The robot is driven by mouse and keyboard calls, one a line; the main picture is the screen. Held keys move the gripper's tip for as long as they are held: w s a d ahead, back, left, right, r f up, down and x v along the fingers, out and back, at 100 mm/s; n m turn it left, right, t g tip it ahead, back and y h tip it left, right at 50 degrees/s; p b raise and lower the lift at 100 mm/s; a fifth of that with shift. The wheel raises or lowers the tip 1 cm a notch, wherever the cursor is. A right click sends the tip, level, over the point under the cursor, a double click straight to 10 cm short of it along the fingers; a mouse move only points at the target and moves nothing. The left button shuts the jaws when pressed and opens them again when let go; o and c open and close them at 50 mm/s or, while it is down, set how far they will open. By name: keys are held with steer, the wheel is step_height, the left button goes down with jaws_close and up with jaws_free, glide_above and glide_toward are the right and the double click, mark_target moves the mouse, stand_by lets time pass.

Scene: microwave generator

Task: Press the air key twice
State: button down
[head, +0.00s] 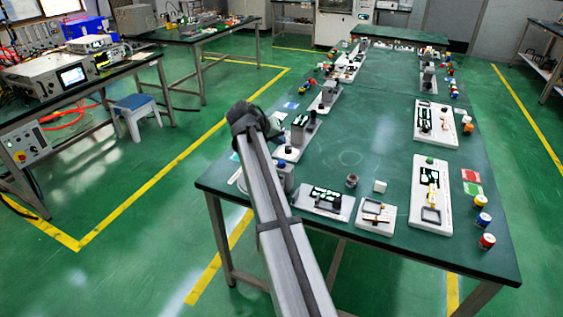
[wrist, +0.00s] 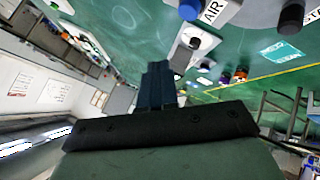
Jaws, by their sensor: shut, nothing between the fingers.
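In the wrist view a white label reading AIR (wrist: 212,11) shows at the top, on a light grey panel. A round blue key (wrist: 189,9) sits just left of that label, partly cut off by the top edge. My gripper (wrist: 160,72) points up the picture, its two dark fingers together with nothing between them. The fingertips are below and left of the label and blue key in the picture, apart from them. In the head view my arm rises from the bottom, and I cannot clearly make out the fingers.
A black knob (wrist: 292,15) stands right of the AIR label, and another small dark knob (wrist: 195,43) is nearer the fingers. The green table (head: 352,158) carries several white panels, such as one at the front (head: 322,203). Its middle is mostly clear.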

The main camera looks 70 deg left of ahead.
mark_target(279, 162)
step_height(279, 162, up, 4)
steer(key=shift+f, duration=0.1)
stand_by(0.4)
steer(key=shift+f, duration=0.1)
steer(key=shift+f, duration=4.3)
steer(key=shift+f, duration=0.1)
steer(key=shift+f, duration=0.3)
